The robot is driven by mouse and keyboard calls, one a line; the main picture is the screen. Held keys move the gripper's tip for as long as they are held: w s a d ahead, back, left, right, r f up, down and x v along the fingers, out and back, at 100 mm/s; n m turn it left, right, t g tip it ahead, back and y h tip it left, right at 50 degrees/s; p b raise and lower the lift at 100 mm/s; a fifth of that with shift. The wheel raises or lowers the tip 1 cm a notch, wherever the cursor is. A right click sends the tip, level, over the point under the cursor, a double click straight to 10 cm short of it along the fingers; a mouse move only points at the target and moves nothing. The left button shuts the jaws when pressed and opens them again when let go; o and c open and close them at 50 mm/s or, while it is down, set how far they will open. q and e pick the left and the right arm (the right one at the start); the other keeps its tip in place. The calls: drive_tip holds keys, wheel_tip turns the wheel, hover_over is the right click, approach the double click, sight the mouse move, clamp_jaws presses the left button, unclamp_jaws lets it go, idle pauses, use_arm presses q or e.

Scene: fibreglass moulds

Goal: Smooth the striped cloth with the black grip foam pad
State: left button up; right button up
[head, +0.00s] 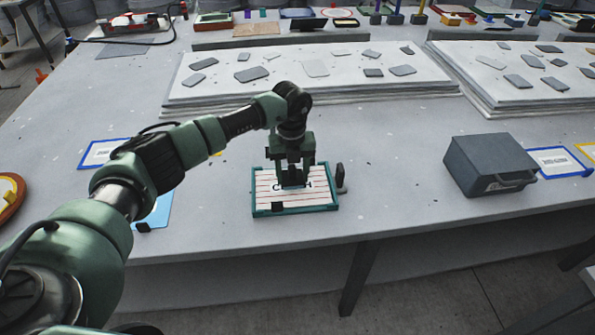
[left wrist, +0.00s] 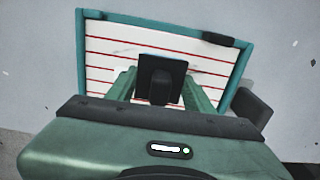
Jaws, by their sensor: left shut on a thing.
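The striped cloth (head: 270,196), white with thin red stripes, lies in a teal-rimmed frame on the table's front part. Dark lettering on it is partly hidden by my left gripper. My left gripper (head: 292,178) points down over the middle of the cloth and is shut on the black grip foam pad (left wrist: 161,78). The pad is at or just above the cloth; I cannot tell if it touches. The cloth (left wrist: 110,50) also shows in the left wrist view, with faint grey marks near its upper middle. My right gripper is not in view.
A small black block (head: 278,207) sits at the frame's near edge, and a dark upright object (head: 340,178) stands just right of the frame. A grey box (head: 490,165) stands farther right. White stacked boards (head: 310,90) with grey pieces lie behind. The table between is mostly clear.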

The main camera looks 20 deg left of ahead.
sight(258, 186)
use_arm(q)
drive_tip(key=shift+s+a+r+p, duration=0.1)
drive_tip(key=shift+s+a+p, duration=0.4)
drive_tip(key=shift+a, duration=0.35)
drive_tip(key=shift+s+a+f+p, duration=0.1)
drive_tip(key=shift+s+a+p, duration=0.2)
drive_tip(key=shift+s+a, duration=0.45)
drive_tip(key=shift+s+a+r+p, duration=0.1)
drive_tip(key=shift+s+a+p, duration=0.3)
drive_tip(key=shift+a, duration=0.6)
drive_tip(key=shift+s+a+p, duration=0.2)
drive_tip(key=shift+s+a, duration=0.25)
drive_tip(key=shift+a, duration=0.35)
drive_tip(key=shift+s+a+p, duration=0.15)
drive_tip(key=shift+s+a, duration=0.3)
drive_tip(key=shift+a, duration=0.3)
drive_tip(key=shift+r+p, duration=2.2)
drive_tip(key=shift+r, duration=0.7)
drive_tip(key=shift+r, duration=0.1)
wheel_tip(258, 186, up, 3)
drive_tip(key=shift+f+p, duration=0.1)
drive_tip(key=shift+p, duration=0.95)
